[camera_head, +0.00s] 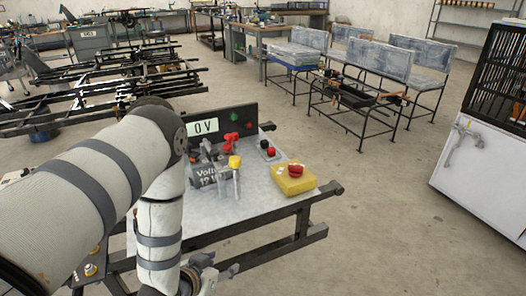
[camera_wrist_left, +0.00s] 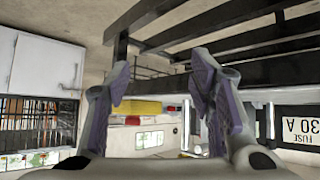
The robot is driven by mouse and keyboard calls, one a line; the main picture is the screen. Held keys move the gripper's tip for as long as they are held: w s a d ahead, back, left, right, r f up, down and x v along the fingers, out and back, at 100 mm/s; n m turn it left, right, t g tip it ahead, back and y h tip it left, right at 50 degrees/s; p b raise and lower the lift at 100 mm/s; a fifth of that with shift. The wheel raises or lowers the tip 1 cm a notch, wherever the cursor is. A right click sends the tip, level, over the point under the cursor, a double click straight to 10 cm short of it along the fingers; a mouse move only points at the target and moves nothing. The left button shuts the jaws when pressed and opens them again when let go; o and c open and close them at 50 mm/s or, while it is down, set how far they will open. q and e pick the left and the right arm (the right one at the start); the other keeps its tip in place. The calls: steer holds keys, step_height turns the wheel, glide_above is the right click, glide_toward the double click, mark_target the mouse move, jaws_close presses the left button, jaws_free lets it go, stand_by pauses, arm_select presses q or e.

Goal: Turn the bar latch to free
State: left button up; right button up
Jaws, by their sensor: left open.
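I cannot single out the bar latch with certainty. The workbench (camera_head: 262,208) carries a black panel with a "0 V" display (camera_head: 203,127), a red handle-like part (camera_head: 231,140) and a yellow-capped post (camera_head: 235,163). A grey handle-like fitting (camera_head: 463,137) sits on a white cabinet at the right. My left gripper shows in the left wrist view (camera_wrist_left: 163,88), open, with nothing between its fingers. In the head view my left arm comes down at the bench's front left, and its gripper is low, apart from the panel parts. My right gripper is not in view.
A yellow box with a red button (camera_head: 292,179) stands on the bench's right side. Dark bench rails (camera_head: 275,247) run below the top.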

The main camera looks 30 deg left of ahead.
arm_select(q)
steer(key=w+a+r+t, duration=0.3)
steer(key=w+r+t, duration=0.1)
steer(key=w+r, duration=0.3)
steer(key=t+y, duration=0.1)
steer(key=t, duration=0.3)
glide_toward(232, 162)
steer(key=w, duration=0.3)
steer(key=w+b, duration=0.1)
steer(key=w, duration=0.3)
steer(key=w+a, duration=0.1)
steer(key=w, duration=0.3)
steer(key=shift+w+f, duration=0.2)
steer(key=shift+w+r, duration=0.15)
steer(key=shift+w, duration=0.05)
jaws_close()
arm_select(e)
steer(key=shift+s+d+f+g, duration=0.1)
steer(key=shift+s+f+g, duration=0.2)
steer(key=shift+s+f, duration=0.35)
